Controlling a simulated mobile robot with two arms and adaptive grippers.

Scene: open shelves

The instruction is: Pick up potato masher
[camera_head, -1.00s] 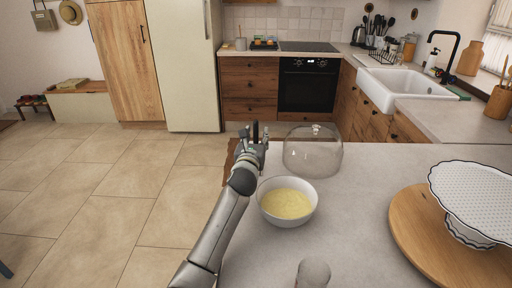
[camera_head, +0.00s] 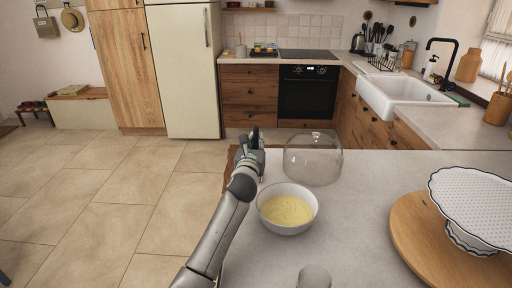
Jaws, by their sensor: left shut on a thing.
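My left gripper (camera_head: 252,143) is at the far left edge of the grey counter, beyond the bowl and left of the glass dome. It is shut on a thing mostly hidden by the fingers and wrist. A dark upright shape shows at the fingers, too small to tell whether it is finger or handle. I cannot clearly make out a potato masher anywhere. My right gripper is not in view.
A white bowl (camera_head: 288,229) of yellow mash stands near my left forearm. A clear glass dome (camera_head: 313,160) stands behind it. A round wooden board (camera_head: 417,247) carries a white cake stand (camera_head: 480,200) at right. The counter's middle (camera_head: 358,215) is clear.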

